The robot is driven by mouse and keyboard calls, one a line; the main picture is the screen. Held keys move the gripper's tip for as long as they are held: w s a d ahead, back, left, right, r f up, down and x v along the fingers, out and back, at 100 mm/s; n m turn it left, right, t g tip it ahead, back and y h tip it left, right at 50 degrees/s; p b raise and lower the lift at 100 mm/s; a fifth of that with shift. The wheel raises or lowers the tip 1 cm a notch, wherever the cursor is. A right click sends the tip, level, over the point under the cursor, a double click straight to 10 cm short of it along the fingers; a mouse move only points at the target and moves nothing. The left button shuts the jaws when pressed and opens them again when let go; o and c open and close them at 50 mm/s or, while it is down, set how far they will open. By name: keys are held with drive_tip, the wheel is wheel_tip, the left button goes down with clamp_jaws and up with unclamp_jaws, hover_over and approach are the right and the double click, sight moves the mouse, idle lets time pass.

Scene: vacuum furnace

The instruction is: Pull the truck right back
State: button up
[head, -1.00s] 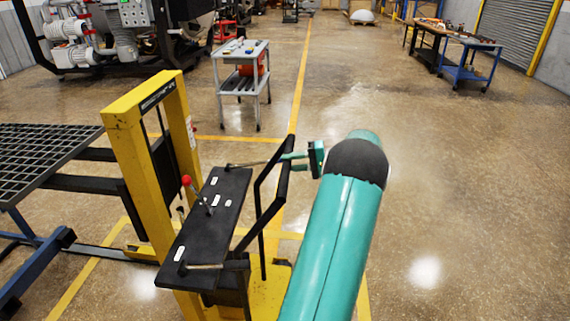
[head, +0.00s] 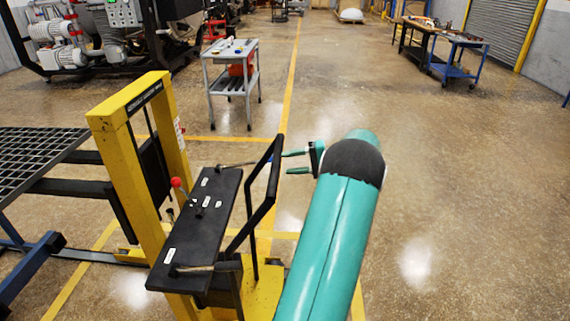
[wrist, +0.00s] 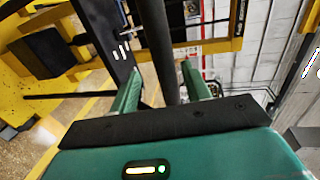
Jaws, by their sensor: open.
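The truck is a yellow lift truck (head: 104,125) with a tall mast, a black top plate (head: 203,222) and a black looped handle (head: 262,211), left of my arm in the head view. My gripper (head: 285,162) is open and empty, just right of the handle's upright side, its fingers pointing left at it. In the wrist view the black handle bar (wrist: 161,45) runs through the gap between my two green fingers (wrist: 161,70). The head view shows the fingertips at or just short of the bar; contact cannot be told.
A black grating on a blue frame (head: 40,150) stands left, with the truck's dark forks (head: 72,187) reaching toward it. A grey cart (head: 230,85) stands ahead. Workbenches (head: 455,58) are far right. The floor right of my arm is clear.

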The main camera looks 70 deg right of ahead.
drive_tip(key=v, duration=1.1)
drive_tip(key=shift+a+r, duration=0.1)
drive_tip(key=shift+r, duration=0.05)
